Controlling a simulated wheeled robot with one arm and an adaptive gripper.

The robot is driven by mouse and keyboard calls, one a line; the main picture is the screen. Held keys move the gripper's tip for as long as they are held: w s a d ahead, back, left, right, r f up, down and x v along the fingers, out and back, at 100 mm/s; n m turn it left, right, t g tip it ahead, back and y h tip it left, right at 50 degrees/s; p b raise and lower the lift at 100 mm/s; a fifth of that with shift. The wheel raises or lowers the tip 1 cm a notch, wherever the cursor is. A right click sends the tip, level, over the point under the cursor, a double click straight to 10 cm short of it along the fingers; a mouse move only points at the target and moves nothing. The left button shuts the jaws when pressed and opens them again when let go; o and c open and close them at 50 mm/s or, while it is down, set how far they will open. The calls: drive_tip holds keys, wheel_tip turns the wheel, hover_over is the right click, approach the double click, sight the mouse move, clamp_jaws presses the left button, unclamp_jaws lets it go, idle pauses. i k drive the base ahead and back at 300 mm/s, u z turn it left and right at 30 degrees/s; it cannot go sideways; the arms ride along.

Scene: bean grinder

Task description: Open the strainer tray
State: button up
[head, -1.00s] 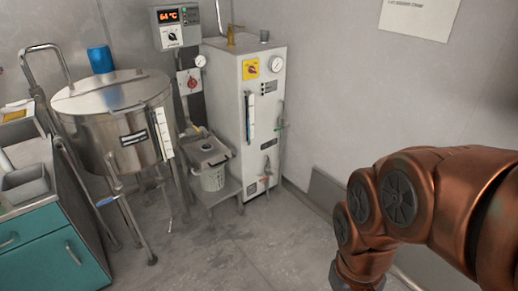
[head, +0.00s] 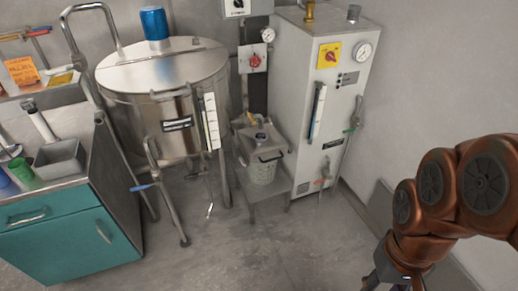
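I cannot tell for sure whether this is the strainer tray. My gripper (head: 393,284) is at the bottom right edge, below my copper arm. It is well apart from the bucket, and its fingers are mostly cut off by the frame.
A steel tank (head: 165,75) on legs, with a blue motor on top, stands left of the bucket. A tall grey cabinet (head: 318,100) with a gauge and valves stands right of it. A teal counter (head: 68,232) is at left. The floor (head: 250,255) in front is clear.

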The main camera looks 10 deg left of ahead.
sight(258, 145)
drive_tip(key=u, duration=0.75)
drive_tip(key=i, duration=0.85)
drive_tip(key=u, duration=0.85)
